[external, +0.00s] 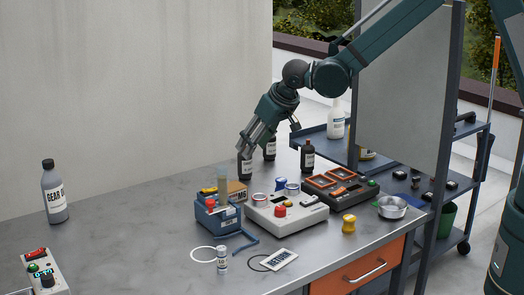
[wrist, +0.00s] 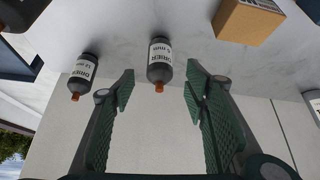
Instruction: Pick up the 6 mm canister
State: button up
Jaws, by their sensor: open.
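A dark canister (wrist: 159,72) with a white label and orange tip is in the middle of the wrist view; its label seems to read DRIER 6 MM. It lies between the fingers of my gripper (wrist: 160,66) in that view, with gaps on both sides. My gripper is open and empty. A similar canister (wrist: 83,75), its second label line hard to read, is left of the left finger. In the external view my gripper (external: 244,148) points down at a dark canister (external: 245,167), whose top it partly hides. Two more dark canisters (external: 269,149) (external: 307,156) stand behind and to the right.
A cardboard box (external: 238,190), a blue toolbox (external: 216,218) and a light instrument case (external: 285,213) stand nearer the front. A GEAR OIL bottle (external: 54,192) stands far left. The bench between it and the toolbox is clear.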

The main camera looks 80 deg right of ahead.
aim_at(244, 163)
jog(key=shift+f, duration=0.15)
jog(key=shift+x, duration=1.3)
jog(key=shift+w+d, duration=0.1)
jog(key=shift+b+x, duration=0.55)
jog(key=shift+x, duration=1.95)
jog(key=shift+w, duration=0.1)
jog(key=shift+c, duration=0.6)
jog(key=c, duration=1)
